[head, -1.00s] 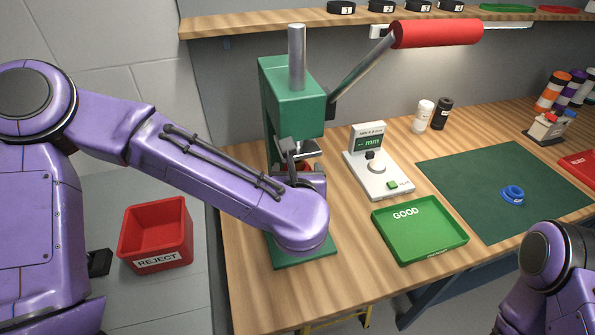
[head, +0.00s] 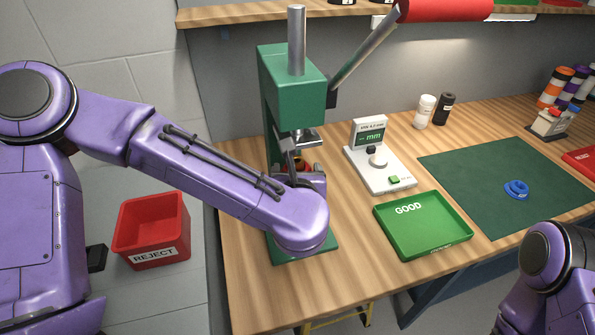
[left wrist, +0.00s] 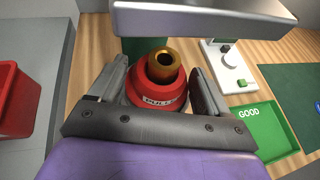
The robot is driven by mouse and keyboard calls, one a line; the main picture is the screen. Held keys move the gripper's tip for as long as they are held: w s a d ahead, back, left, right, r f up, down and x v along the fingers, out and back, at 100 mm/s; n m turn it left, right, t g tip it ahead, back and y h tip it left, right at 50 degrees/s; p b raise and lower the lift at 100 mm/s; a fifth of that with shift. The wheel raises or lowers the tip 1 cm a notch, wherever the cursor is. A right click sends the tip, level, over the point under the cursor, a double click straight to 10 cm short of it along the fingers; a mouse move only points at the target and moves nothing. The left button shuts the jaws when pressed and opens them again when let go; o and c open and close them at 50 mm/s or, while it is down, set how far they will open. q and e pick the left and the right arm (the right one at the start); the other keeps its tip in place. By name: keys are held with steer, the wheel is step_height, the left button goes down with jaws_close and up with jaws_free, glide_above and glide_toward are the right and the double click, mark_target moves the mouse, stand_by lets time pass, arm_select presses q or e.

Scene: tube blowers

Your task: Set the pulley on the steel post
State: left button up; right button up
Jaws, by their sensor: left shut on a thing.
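The red pulley (left wrist: 160,88) sits between the two fingers of my left gripper (left wrist: 163,88) in the left wrist view, with a brass-coloured sleeve (left wrist: 163,66) standing up in its middle. My left gripper is shut on the pulley, under the head of the green press (head: 290,88). In the head view only a small red and brass patch of it shows behind my wrist. I see no steel post under the pulley; that spot is hidden, so I cannot tell whether they touch. My right gripper is out of view.
The press head's grey block (left wrist: 205,15) hangs close above the pulley. A gauge (head: 378,168) and the green GOOD tray (head: 425,235) stand to the right. A blue ring (head: 516,190) lies on the dark green mat (head: 475,165). A red REJECT bin (head: 153,232) is at left.

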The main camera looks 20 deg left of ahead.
arm_select(q)
steer(key=shift+f+b, duration=0.5)
steer(key=shift+f, duration=0.1)
steer(key=o, duration=1.1)
steer(key=shift+s, duration=0.1)
steer(key=shift+s+d+r, duration=0.1)
steer(key=shift+s+d, duration=0.1)
steer(key=shift+s, duration=0.15)
steer(key=b+v, duration=0.2)
steer(key=v, duration=0.7)
steer(key=shift+s+r+b, duration=0.2)
steer(key=shift+s+b, duration=0.05)
steer(key=shift+b, duration=0.15)
